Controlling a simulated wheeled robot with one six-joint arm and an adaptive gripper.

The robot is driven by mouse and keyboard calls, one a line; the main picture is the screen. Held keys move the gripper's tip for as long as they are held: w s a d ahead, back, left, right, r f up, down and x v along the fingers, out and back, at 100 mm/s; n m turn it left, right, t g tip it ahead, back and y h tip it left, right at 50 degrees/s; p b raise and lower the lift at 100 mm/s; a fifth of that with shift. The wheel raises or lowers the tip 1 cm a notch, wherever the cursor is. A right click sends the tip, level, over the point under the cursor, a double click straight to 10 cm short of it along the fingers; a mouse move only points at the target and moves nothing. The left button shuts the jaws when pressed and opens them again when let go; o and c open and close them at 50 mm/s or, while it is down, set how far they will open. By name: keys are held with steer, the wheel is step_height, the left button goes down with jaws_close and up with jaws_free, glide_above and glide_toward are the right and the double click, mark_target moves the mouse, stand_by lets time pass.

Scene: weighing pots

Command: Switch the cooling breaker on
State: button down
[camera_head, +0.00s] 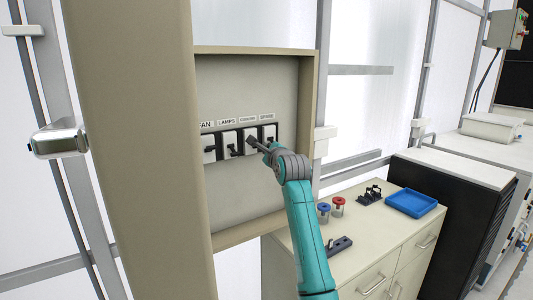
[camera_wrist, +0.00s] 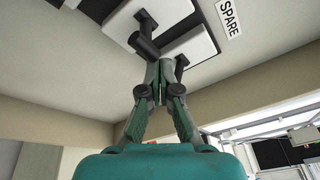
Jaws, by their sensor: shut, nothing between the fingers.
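The cooling breaker (camera_head: 248,132) is a white plate with a dark lever under the COOLING label, third from the left in the beige wall box. My gripper (camera_head: 255,142) is in front of it, shut and empty, and hides much of its lever in the head view. In the wrist view the shut fingertips (camera_wrist: 161,68) are close beside a dark lever (camera_wrist: 144,43), with another lever (camera_wrist: 181,66) on their right, nearer the SPARE label (camera_wrist: 228,16). I cannot tell whether they touch either one. The cooling lever's on or off position is unclear.
The fan breaker (camera_head: 209,143), lamps breaker (camera_head: 229,139) and spare breaker (camera_head: 269,131) share the row. The box's raised frame (camera_head: 307,105) surrounds them. A cabinet (camera_head: 400,245) at lower right carries a blue tray (camera_head: 411,203) and small pots.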

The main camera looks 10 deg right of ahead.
steer(key=shift+r+g, duration=0.7)
steer(key=shift+g, duration=0.3)
steer(key=v, duration=1.2)
steer(key=shift+a+f, duration=0.1)
